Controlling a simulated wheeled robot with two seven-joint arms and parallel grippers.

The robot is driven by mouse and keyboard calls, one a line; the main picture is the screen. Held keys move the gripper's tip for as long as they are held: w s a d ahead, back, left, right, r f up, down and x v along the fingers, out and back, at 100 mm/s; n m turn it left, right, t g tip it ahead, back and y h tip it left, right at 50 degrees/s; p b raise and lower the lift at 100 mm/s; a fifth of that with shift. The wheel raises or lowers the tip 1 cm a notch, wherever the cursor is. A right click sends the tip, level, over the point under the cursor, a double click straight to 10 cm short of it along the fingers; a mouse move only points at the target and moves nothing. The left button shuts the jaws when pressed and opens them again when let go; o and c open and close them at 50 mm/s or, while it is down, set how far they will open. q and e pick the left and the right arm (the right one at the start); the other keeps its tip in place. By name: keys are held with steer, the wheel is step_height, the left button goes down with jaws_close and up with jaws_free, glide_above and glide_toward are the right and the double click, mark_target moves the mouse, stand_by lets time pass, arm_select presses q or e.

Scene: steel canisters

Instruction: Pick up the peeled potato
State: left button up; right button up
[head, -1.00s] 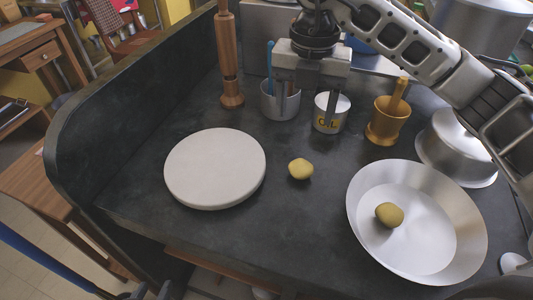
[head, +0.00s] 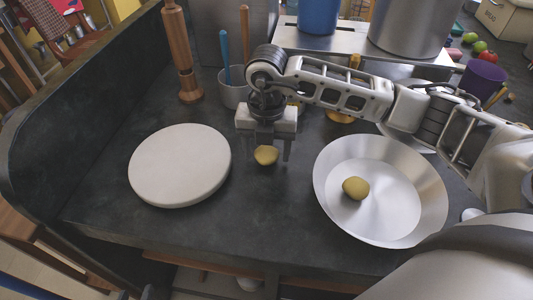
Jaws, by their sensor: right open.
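A small yellow potato (head: 266,155) lies on the dark counter, right of the round white board. A second, similar potato (head: 355,188) lies in the wide metal bowl (head: 428,205). It looks slightly browner; I cannot tell for sure which one is peeled. My right gripper (head: 269,151) comes in from the right and points down at the counter potato. Its jaws are open, with one finger on each side of the potato in the picture. I cannot tell whether they touch it. My left gripper is not in view.
The round white board (head: 180,165) lies to the left. A wooden mill (head: 183,60) and a metal cup (head: 234,88) with utensils stand behind. My arm partly hides a brass mortar and a metal lid (head: 408,125). The counter's front middle is clear.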

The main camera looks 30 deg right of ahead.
steer(key=shift+f, duration=0.5)
steer(key=c, duration=1.2)
steer(key=shift+r, duration=0.1)
